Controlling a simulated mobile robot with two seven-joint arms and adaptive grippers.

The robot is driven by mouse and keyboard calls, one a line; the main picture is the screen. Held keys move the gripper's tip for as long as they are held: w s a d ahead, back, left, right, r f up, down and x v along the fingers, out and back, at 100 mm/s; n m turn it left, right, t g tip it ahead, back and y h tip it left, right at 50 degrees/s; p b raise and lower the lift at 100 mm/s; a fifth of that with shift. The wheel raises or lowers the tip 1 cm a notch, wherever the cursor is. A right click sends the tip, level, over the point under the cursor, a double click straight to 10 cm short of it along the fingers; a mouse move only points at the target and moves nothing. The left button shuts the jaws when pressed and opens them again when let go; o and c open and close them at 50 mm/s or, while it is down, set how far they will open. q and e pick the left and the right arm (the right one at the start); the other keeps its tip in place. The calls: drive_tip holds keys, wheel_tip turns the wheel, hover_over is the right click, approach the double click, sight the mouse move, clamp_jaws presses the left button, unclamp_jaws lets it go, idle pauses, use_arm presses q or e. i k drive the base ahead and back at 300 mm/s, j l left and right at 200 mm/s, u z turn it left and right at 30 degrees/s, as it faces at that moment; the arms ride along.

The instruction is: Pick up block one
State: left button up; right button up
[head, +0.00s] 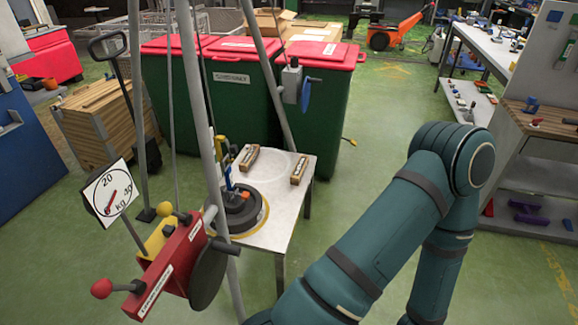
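A small light-topped table (280,225) stands in the middle of the view. Two brown blocks with pale label strips lie on it. One block (249,158) is at the back left of the tabletop, and the other block (299,170) is near its right edge. The labels are too small to read, so I cannot tell which is block one. A black round turntable (240,212) with an orange piece and a blue and yellow upright part sits on the table's left side. Neither gripper is in view; only my teal arm shows at the right.
Grey tripod legs (220,195) rise in front of the table's left side, carrying a red lever box (170,270). A dial (109,191) is at left. Green bins with red lids (235,100) stand close behind the table. Green floor is open to the right.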

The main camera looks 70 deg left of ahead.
sight(298, 172)
drive_tip(key=i+u, duration=0.45)
drive_tip(key=i, duration=0.15)
drive_tip(key=i+l+u, duration=0.1)
drive_tip(key=i+u, duration=0.35)
drive_tip(key=i, duration=0.15)
drive_tip(key=i+j+u, duration=0.1)
drive_tip(key=i+u, duration=0.65)
drive_tip(key=i+l+u, duration=0.1)
drive_tip(key=i+u, duration=0.85)
drive_tip(key=i, duration=0.15)
